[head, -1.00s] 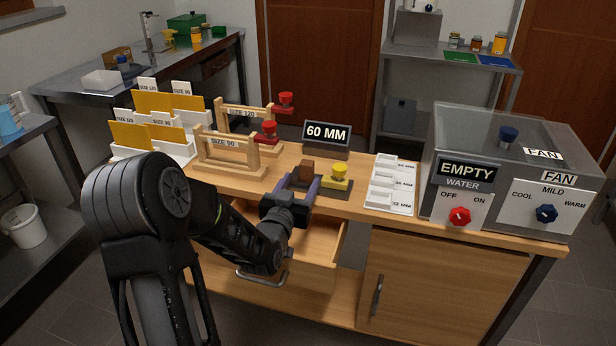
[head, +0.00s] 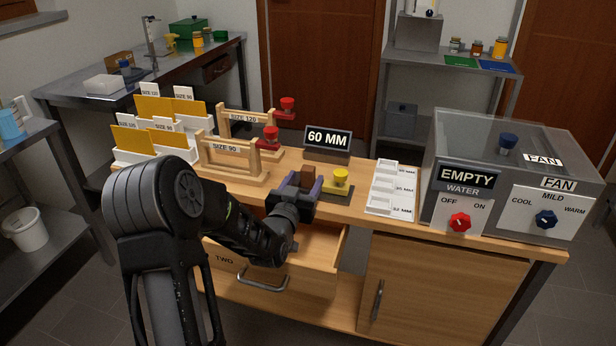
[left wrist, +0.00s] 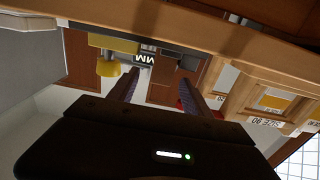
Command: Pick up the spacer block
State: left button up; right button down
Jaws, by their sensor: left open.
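A brown block (head: 307,177), which I take to be the spacer block, stands upright on the dark base beside a yellow button (head: 340,178), in front of the "60 MM" sign (head: 327,139). My left gripper (head: 298,186) is open, its two purple fingers reaching toward the block from the front. In the head view the block shows between or just beyond the fingertips; contact cannot be told. The left wrist view is upside down and shows the open fingers (left wrist: 157,80) with brown surfaces between them, the block and door hard to tell apart. My right gripper is out of view.
Wooden frames marked SIZE 90 (head: 232,160) and SIZE 120 stand left of the block. A white slotted tray (head: 391,188) lies to the right, then a grey tank (head: 500,160) with knobs. An open drawer (head: 275,262) juts out below my left gripper.

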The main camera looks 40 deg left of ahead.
aim_at(307, 175)
pick_arm(q)
jog(key=p+x, duration=0.1)
jog(key=x, duration=0.3)
jog(key=shift+w+a, duration=0.2)
jog(key=shift+a, duration=0.05)
jog(key=shift+c, duration=0.6)
grip_shut()
